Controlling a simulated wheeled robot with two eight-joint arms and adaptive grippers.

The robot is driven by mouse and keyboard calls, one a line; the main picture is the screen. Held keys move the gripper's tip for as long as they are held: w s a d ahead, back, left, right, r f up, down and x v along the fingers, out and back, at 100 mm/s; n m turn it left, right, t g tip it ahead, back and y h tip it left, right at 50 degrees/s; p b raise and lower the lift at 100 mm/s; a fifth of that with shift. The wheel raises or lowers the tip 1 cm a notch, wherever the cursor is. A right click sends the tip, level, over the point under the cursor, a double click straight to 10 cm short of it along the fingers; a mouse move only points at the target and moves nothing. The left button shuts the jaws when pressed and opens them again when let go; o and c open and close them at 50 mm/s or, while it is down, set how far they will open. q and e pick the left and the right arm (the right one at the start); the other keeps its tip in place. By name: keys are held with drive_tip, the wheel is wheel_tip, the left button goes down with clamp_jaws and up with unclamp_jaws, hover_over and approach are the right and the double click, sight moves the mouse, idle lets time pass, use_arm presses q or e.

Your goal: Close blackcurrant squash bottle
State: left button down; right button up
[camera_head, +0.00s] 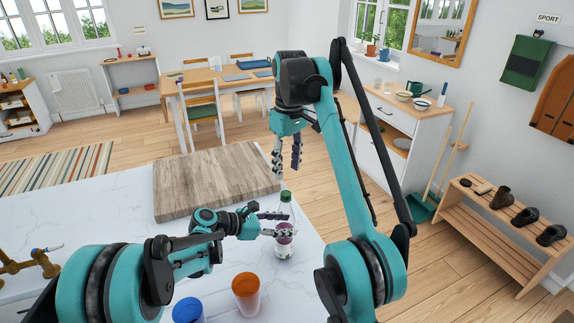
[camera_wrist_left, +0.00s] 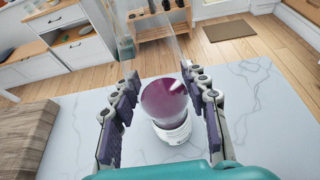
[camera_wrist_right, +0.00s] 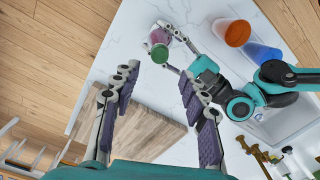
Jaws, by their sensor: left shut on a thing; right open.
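The squash bottle (camera_head: 284,243) stands upright on the white marble counter near its right edge. It is clear, with purple liquid and a pale label; it also shows in the left wrist view (camera_wrist_left: 166,104). A green cap (camera_head: 286,196) sits on its top, also seen in the right wrist view (camera_wrist_right: 159,53); how tightly it sits I cannot tell. My left gripper (camera_head: 275,225) is shut on the bottle's body, one finger on each side. My right gripper (camera_head: 287,165) is open and empty, fingers pointing down, above and apart from the cap.
An orange cup (camera_head: 246,294) and a blue cup (camera_head: 188,311) stand on the counter in front of the bottle. A wooden board (camera_head: 205,182) lies behind and left of it. A brass tap (camera_head: 30,264) is at the left. The counter's right edge is close to the bottle.

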sight(286, 193)
use_arm(q)
drive_tip(key=shift+f, duration=0.1)
use_arm(e)
drive_tip(key=shift+f, duration=0.2)
drive_tip(key=shift+a+f, duration=0.1)
drive_tip(key=shift+f, duration=3.75)
clamp_jaws()
drive_tip(key=shift+o, duration=0.6)
unclamp_jaws()
drive_tip(key=shift+r, duration=0.15)
